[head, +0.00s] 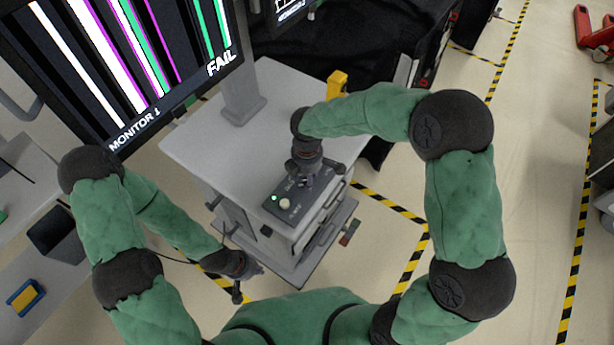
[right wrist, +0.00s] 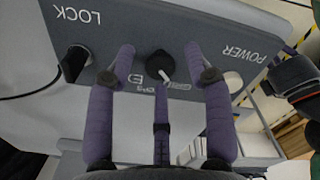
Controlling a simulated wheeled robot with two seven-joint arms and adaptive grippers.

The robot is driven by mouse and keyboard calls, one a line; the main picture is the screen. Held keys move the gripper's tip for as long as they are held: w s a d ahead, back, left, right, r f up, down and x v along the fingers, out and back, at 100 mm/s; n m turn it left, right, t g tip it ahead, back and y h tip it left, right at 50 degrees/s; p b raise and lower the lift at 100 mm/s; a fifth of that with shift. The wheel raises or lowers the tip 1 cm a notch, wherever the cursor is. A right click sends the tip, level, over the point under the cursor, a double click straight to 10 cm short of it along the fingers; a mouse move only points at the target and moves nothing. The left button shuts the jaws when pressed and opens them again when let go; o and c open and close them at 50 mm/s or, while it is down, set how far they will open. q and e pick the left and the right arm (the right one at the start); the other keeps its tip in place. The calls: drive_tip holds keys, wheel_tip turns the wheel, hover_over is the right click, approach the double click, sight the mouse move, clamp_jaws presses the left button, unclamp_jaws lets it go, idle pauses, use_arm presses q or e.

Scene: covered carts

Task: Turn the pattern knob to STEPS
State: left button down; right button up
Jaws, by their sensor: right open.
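The pattern knob (right wrist: 160,65) is a dark round knob with a white pointer, on the grey panel in the right wrist view. Its pointer aims toward the lower right of that picture, near small upside-down labels too blurred to read. My right gripper (right wrist: 160,51) is open, with one purple finger on each side of the knob and gaps visible. I cannot tell how far the fingertips reach down over it. In the head view my right gripper (head: 304,182) is above the control box and hides the knob. My left gripper (head: 246,284) hangs low beside the cart; its opening is unclear.
On the panel, a LOCK switch (right wrist: 75,62) is left of the knob and a white POWER button (right wrist: 233,81) is right. The control box (head: 270,211) shows a green light. MONITOR 1 (head: 135,65) shows coloured stripes and FAIL. The grey cart top (head: 205,142) is mostly clear.

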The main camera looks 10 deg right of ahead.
clamp_jaws()
drive_tip(key=shift+m, duration=0.4)
drive_tip(key=m, duration=0.3)
drive_tip(key=shift+b, duration=0.3)
drive_tip(key=shift+m+b, duration=0.4)
drive_tip(key=shift+m, duration=2.1)
unclamp_jaws()
